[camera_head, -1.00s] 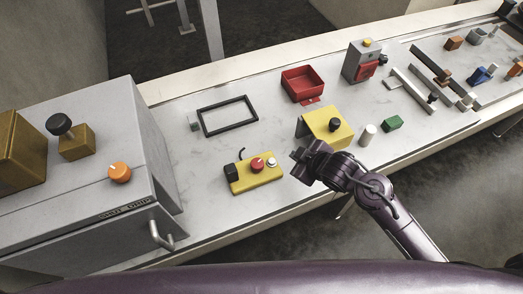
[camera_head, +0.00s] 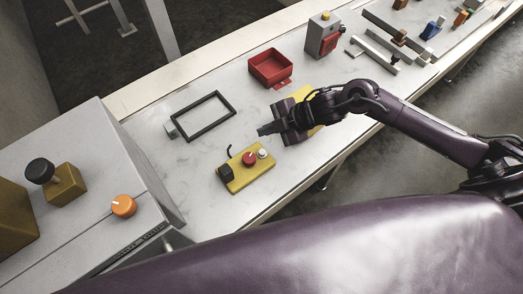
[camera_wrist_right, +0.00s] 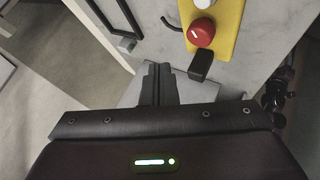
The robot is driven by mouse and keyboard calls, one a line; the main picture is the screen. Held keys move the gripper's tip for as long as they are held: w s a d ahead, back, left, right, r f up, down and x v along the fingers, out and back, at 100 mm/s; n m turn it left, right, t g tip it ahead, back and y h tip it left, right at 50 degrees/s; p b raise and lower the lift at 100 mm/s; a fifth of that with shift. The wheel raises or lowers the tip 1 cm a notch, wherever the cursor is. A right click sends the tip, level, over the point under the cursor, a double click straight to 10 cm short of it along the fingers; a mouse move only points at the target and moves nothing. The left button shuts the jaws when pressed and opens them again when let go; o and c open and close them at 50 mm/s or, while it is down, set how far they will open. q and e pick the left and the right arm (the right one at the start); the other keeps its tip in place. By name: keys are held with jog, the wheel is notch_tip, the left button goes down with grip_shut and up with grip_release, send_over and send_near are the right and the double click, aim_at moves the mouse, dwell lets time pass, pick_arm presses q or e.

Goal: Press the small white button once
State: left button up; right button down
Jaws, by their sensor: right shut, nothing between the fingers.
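The small white button (camera_head: 263,153) sits at the right end of a yellow control box (camera_head: 240,181), beside a red round button (camera_head: 249,158). A black switch (camera_head: 225,172) is at the box's left end. My right gripper (camera_head: 265,130) is shut and empty, with its tips just behind the white button in the picture and apart from it. In the right wrist view, the white button (camera_wrist_right: 204,3) is cut by the top edge, and the shut fingers (camera_wrist_right: 158,72) are left of the black switch. My left gripper is not in view.
A black frame (camera_head: 230,104) lies behind the box, and a red tray (camera_head: 289,70) is farther back. A yellow stand (camera_head: 318,129) is partly hidden by my right arm. A grey cabinet (camera_head: 125,165) with an orange knob (camera_head: 123,206) stands left.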

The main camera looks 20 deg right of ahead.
aim_at(262, 153)
notch_tip(262, 153, down, 8)
jog(key=b, duration=0.6)
jog(key=shift+r, duration=0.15)
jog(key=shift+f+b, duration=0.25)
jog(key=shift+b, duration=0.1)
jog(key=shift+f, duration=0.1)
dwell(1.0)
jog(key=shift+f, duration=0.4)
